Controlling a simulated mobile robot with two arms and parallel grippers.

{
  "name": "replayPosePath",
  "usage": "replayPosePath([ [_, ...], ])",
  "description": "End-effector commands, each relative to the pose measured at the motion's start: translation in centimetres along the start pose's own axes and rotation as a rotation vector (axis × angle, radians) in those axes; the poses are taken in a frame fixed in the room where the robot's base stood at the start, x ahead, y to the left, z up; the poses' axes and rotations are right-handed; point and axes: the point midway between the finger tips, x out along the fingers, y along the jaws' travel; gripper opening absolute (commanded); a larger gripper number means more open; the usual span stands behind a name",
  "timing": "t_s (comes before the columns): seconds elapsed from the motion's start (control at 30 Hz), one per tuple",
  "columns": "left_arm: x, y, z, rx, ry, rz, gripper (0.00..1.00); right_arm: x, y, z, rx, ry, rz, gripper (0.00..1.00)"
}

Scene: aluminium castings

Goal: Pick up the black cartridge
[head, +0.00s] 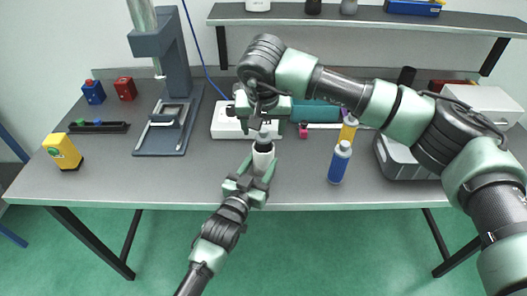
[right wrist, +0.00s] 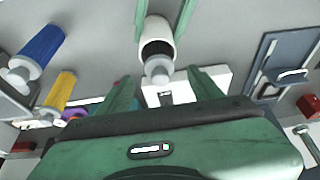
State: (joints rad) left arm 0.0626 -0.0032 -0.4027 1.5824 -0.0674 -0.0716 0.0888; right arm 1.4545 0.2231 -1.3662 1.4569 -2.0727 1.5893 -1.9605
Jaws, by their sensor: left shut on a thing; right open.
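A white cylinder (head: 262,158) with a dark band near its top and a pale grey tip stands upright over the table's front part. It also shows in the right wrist view (right wrist: 158,28), where the dark part (right wrist: 157,49) lies between white body and grey tip. I cannot tell whether this dark part is the black cartridge in a white sleeve. My left gripper (head: 258,167) is shut on the white cylinder from the front. My right gripper (head: 263,118) is open just above the grey tip; its fingers (right wrist: 163,82) are apart with nothing gripped between them.
A blue cartridge (head: 338,165) and a yellow one (head: 348,130) stand to the right. A white box (head: 226,124) is behind the grippers. A grey press-like stand (head: 163,140) and a yellow block (head: 62,150) are left. The front table between stand and grippers is clear.

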Motion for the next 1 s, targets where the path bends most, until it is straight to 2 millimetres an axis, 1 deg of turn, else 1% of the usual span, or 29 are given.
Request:
replayPosePath([
  [0.03, 0.0, 0.0, -0.1, 0.000, 0.002, 0.000, 0.06, 0.9, 0.1, 0.0, 0.003, -0.004, 0.001, 0.65],
  [0.1, 0.0, 0.0, -0.1, 0.000, 0.002, 0.000, 0.06, 1.9, 0.0, 0.0, 0.002, -0.003, 0.000, 0.65],
  [0.2, 0.0, 0.0, -0.1, 0.000, 0.002, 0.000, 0.06, 2.7, 0.0, 0.0, 0.001, -0.002, 0.000, 0.65],
  [0.47, 0.0, 0.0, -0.1, 0.000, 0.001, 0.000, 0.06, 3.0, 0.0, -0.1, 0.001, 0.000, 0.000, 0.65],
  [0.57, 0.0, 0.0, -0.1, 0.000, 0.001, 0.000, 0.06, 3.0, 0.1, -0.1, 0.001, 0.000, 0.000, 0.40],
  [0.6, 0.0, 0.0, -0.1, 0.000, 0.001, 0.000, 0.06, 2.9, 0.1, -0.1, 0.001, 0.000, 0.000, 0.29],
  [0.67, 0.0, 0.0, -0.1, 0.000, 0.001, 0.000, 0.06, 2.9, 0.1, -0.1, 0.001, 0.000, 0.000, 0.12],
  [0.7, 0.0, 0.0, -0.1, 0.000, 0.001, 0.000, 0.06, 2.9, 0.1, -0.1, 0.001, 0.000, 0.000, 0.01],
  [0.73, 0.0, 0.0, -0.1, 0.000, 0.001, 0.000, 0.06, 2.9, 0.1, -0.1, 0.001, 0.000, 0.000, 0.00],
  [1.0, 0.0, 0.0, -0.1, 0.000, 0.001, 0.000, 0.06, 2.9, 0.1, -0.1, 0.001, 0.000, 0.000, 0.00],
])
